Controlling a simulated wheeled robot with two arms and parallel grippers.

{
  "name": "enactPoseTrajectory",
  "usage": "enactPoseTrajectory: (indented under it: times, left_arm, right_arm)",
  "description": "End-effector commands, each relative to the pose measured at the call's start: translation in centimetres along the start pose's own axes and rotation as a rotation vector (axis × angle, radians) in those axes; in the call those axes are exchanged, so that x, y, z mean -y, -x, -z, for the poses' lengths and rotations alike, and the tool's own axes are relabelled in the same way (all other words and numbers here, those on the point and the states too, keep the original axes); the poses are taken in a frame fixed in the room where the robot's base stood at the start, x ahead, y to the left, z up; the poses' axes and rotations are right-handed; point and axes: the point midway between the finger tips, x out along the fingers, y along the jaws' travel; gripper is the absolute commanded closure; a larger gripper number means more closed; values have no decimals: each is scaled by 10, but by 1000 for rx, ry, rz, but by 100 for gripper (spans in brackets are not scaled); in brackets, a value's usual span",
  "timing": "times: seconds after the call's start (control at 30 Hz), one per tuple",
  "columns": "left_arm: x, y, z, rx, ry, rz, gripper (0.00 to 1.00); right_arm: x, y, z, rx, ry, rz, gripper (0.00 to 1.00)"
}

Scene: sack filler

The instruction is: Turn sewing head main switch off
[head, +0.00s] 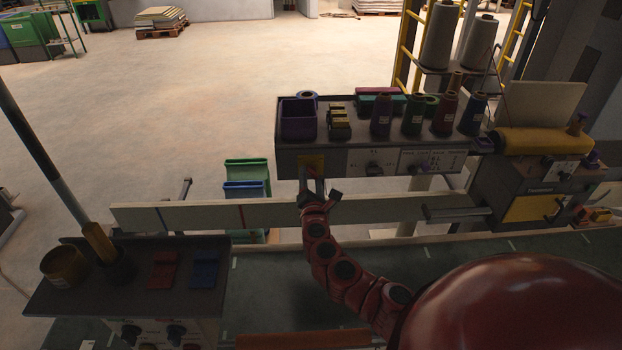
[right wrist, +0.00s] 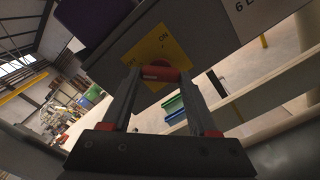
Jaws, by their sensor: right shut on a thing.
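The main switch is a red rotary knob (right wrist: 158,66) on a yellow plate (head: 311,162) at the left end of the grey control box front (head: 335,160). In the right wrist view the yellow plate (right wrist: 168,48) reads ON near its top, with another marking, seemingly OFF, at its left. My right gripper (head: 313,181) reaches up to the plate from below. In the right wrist view its fingertips (right wrist: 162,75) are closed around the red handle. The fingers partly hide the knob, and I cannot tell exactly which marking it points to. My left gripper is out of view.
Thread cones (head: 381,116) and a purple bin (head: 298,120) stand on the box. A pale rail (head: 250,214) runs below. A small panel table (head: 130,285) with a pole stands at left.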

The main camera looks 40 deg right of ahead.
Motion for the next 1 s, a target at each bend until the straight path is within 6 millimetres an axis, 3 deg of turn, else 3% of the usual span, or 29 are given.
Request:
enactPoseTrajectory:
  times: [0.03, 0.07, 0.23, 0.67, 1.0]
  left_arm:
    - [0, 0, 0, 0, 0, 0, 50]
    - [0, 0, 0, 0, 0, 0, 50]
    - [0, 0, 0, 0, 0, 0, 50]
    - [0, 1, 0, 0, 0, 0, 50]
    - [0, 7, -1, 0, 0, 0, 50]
  right_arm:
    - [0, 0, 0, -1, 2, 0, 96]
    - [0, 0, 0, 0, 2, 0, 38]
    - [0, 0, 0, 0, 1, 0, 10]
    - [1, 6, 0, 0, 1, 0, 10]
    - [1, 51, 1, -1, 0, -1, 10]
